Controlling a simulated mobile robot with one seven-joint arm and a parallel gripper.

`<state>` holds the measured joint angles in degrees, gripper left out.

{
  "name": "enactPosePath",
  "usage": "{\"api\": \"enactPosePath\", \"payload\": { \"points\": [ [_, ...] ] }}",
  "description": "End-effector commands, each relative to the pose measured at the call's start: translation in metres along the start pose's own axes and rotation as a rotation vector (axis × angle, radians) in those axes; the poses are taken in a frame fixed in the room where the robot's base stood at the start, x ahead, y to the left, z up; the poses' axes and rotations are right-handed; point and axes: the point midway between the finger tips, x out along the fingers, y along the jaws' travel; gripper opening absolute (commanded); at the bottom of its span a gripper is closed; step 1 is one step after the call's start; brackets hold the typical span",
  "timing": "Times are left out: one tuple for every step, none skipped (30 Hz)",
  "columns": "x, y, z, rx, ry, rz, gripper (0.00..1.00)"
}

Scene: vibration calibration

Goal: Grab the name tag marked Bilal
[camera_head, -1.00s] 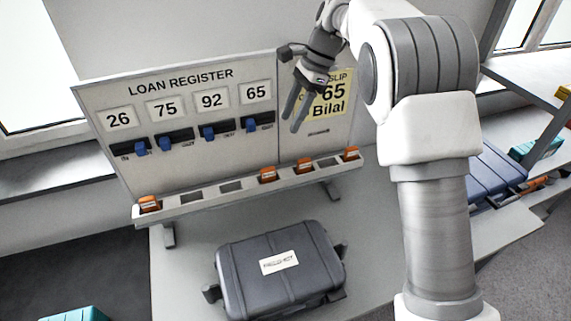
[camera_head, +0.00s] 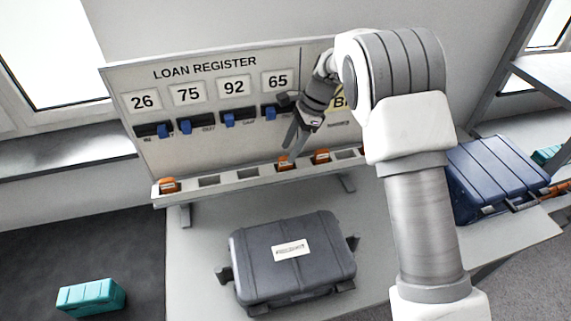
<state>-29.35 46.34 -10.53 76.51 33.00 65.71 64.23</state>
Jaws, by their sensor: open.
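Orange tags sit in slots of the light rail (camera_head: 235,177) under the register board: one at the left end (camera_head: 168,186), one near the middle (camera_head: 284,164) and one right of it (camera_head: 321,156). Their print is too small to read, so I cannot tell which is marked Bilal. A yellow slip (camera_head: 338,103) on the board is mostly hidden behind my arm; only the start of a word shows. My gripper (camera_head: 291,150) is open and empty, its fingers pointing down just above or in front of the middle orange tag. I cannot tell whether they touch it.
A dark grey case (camera_head: 290,275) lies on the table (camera_head: 195,262) in front. A blue case (camera_head: 500,175) is at right, a teal box (camera_head: 90,296) at lower left.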

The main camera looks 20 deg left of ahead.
Motion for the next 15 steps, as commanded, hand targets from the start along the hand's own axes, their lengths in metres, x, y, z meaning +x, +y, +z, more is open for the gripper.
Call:
{"api": "enactPosePath", "payload": {
  "points": [
    [0.007, 0.001, 0.002, 0.001, -0.001, 0.006, 0.55],
    [0.012, 0.000, 0.002, 0.001, 0.000, 0.006, 0.55],
    [0.018, -0.001, 0.002, 0.001, 0.000, 0.006, 0.55],
    [0.023, -0.001, 0.002, 0.002, 0.000, 0.007, 0.55],
    [0.028, -0.002, 0.002, 0.002, 0.000, 0.005, 0.55],
    [0.033, -0.002, 0.002, 0.001, -0.001, 0.004, 0.55],
    [0.036, -0.002, 0.002, 0.001, -0.001, 0.004, 0.55],
    [0.039, -0.002, 0.002, 0.000, 0.000, 0.004, 0.55],
    [0.042, -0.002, 0.002, 0.000, 0.000, 0.003, 0.55],
    [0.043, -0.002, 0.002, 0.000, 0.000, 0.002, 0.55],
    [0.044, -0.002, 0.002, 0.000, 0.000, 0.002, 0.55],
    [0.045, -0.002, 0.002, 0.000, 0.000, 0.002, 0.55],
    [0.045, -0.002, 0.002, 0.000, 0.000, 0.001, 0.55],
    [0.045, -0.002, 0.001, 0.000, 0.000, 0.001, 0.55],
    [0.045, -0.002, 0.001, 0.000, 0.000, 0.001, 0.55]
  ]
}}
